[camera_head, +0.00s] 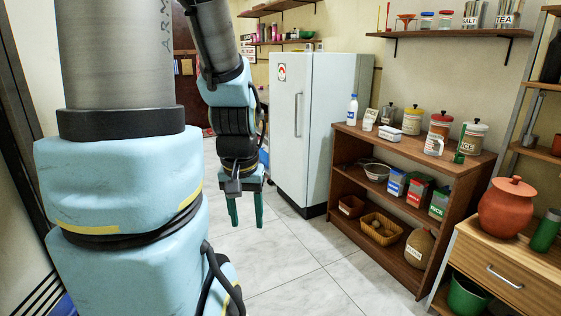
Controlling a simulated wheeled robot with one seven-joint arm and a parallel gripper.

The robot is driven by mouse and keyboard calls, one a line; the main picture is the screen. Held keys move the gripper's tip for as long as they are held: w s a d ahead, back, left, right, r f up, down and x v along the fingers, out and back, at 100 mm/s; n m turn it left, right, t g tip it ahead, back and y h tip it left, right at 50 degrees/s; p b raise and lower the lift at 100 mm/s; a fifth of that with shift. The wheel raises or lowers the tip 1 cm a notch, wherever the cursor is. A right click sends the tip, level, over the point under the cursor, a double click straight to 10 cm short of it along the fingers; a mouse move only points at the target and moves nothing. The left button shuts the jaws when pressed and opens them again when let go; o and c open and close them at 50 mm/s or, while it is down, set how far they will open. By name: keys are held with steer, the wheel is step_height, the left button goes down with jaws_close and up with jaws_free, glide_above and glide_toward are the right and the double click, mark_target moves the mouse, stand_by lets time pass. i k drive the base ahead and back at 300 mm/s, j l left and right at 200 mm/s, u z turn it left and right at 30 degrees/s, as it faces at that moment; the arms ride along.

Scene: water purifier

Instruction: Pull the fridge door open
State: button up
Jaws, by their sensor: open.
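The fridge (322,125) is tall and white and stands against the back wall near the middle of the camera_head view. Its door (287,115) faces left and front and looks shut. A long vertical handle (298,115) runs along the door, nearer its right edge. My gripper (246,210) hangs pointing down to the left of the fridge, its two green fingers apart and empty. It is lower than the handle in the picture and does not touch the door. My arm covers the area to the left of the fridge.
A wooden shelf unit (405,160) with jars, boxes and baskets stands right of the fridge. A wooden drawer cabinet (505,270) with a clay pot (506,207) is at the front right. Tiled floor (310,270) is clear in front of the fridge.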

mark_target(290, 74)
steer(key=i+u, duration=0.1)
steer(key=i, duration=0.95)
steer(key=i+l+u, duration=0.1)
steer(key=i, duration=0.9)
steer(key=i+l+u, duration=0.4)
steer(key=i, duration=0.25)
steer(key=i+l+u, duration=0.4)
steer(key=i, duration=0.2)
